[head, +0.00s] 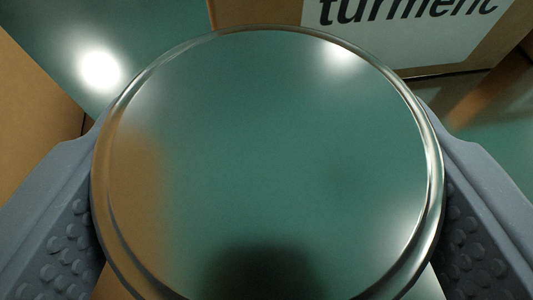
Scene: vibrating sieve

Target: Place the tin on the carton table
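The tin (270,170) fills the middle of the head view, close to the camera. I see its round, shiny metal end with a raised rim, which reflects the green surroundings. My gripper (270,215) has one grey, studded finger on each side of the tin. Both fingers press close against its sides, and the gripper is shut on it. The tin hides most of what lies beyond and below it. I cannot tell whether it touches anything underneath.
A brown carton with a white label reading "turmeric" (400,25) stands behind the tin at the top right. Another brown cardboard surface (30,110) is at the left edge. A glossy green surface (150,30) shows at the top left, with a bright light reflection.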

